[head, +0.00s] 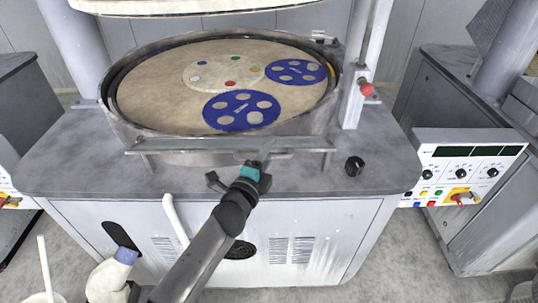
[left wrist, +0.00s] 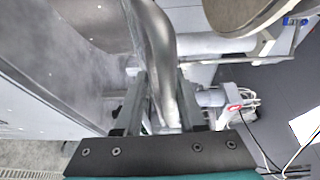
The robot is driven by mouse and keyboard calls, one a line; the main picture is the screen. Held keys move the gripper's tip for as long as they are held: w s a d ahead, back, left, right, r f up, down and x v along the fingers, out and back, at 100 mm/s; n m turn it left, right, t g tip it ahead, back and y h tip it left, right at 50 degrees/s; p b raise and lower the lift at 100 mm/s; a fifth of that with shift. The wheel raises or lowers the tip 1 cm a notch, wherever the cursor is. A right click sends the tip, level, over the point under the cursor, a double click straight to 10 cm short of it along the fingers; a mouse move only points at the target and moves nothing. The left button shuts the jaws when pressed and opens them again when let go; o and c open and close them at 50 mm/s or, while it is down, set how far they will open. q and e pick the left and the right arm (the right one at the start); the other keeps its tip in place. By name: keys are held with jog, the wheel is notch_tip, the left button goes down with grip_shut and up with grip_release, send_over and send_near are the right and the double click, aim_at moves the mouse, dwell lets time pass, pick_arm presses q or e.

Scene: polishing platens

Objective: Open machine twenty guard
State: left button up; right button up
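Machine twenty is presumably the polishing machine (head: 65,165) in the middle of the head view; I see no number on it. Its round platen (head: 150,95) sits inside a raised metal rim. A flat grey bar or panel edge (head: 190,148), likely the guard, runs across the front of the rim. My left gripper (head: 254,165) is at this bar's lower edge, right of its middle. In the left wrist view, a curved shiny metal bar (left wrist: 158,45) passes between its two fingers (left wrist: 161,90); whether they grip it is unclear. My right gripper is not in view.
Two blue carriers (head: 241,127) lie on the platen. A post with a red knob (head: 366,89) stands right of the rim, and a black knob (head: 354,166) is on the deck. A control panel (head: 468,155) hangs at the right. A white hose (head: 174,220) hangs in front.

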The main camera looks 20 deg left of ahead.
pick_arm(q)
jog(key=shift+o, duration=0.8)
jog(key=shift+r, duration=0.1)
jog(key=s+a+b, duration=0.1)
jog(key=s, duration=1.4)
jog(key=shift+a+b, duration=0.4)
jog(key=shift+r, duration=0.1)
